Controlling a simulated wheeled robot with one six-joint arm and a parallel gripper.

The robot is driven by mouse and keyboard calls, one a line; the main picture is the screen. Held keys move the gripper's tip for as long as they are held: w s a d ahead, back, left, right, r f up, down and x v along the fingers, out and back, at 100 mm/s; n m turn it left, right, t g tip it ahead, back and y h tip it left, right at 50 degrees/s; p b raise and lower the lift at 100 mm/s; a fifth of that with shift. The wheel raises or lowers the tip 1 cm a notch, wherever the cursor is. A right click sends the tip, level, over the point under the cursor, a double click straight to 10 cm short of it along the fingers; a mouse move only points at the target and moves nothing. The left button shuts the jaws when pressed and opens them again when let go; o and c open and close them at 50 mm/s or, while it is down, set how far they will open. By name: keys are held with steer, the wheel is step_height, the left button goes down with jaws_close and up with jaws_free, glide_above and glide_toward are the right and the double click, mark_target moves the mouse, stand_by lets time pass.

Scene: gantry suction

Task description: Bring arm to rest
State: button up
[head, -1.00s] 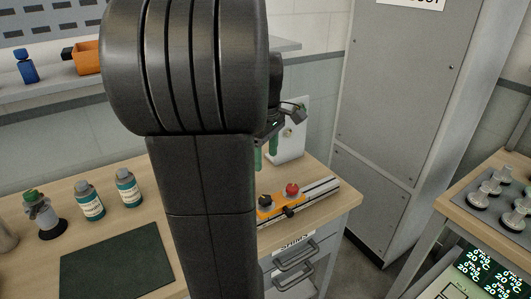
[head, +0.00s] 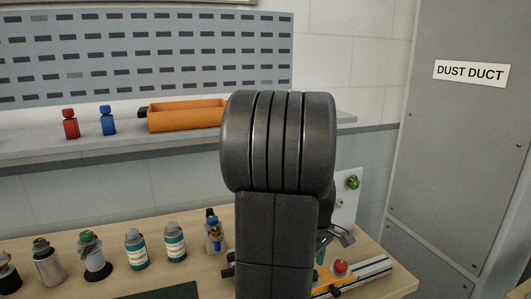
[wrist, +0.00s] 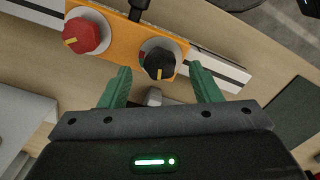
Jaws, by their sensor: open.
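My gripper (wrist: 163,88) shows in the wrist view with its two green fingers spread apart and nothing between them. It is above the bench, close to an orange block with a red knob (wrist: 86,35) and a black knob (wrist: 158,60). I cannot tell the exact height. In the head view my dark arm covers the middle, and only a bit of the green fingers shows at its right side. The red knob also shows there (head: 340,266).
The orange block sits on a metal rail (head: 362,273). Several bottles, among them a labelled one (head: 136,250), stand left of my arm. A shelf behind holds an orange bin (head: 185,116), a red bottle (head: 70,124) and a blue bottle (head: 108,121). A grey duct cabinet (head: 455,140) rises at right.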

steer(key=shift+f, duration=0.95)
steer(key=shift+r, duration=0.1)
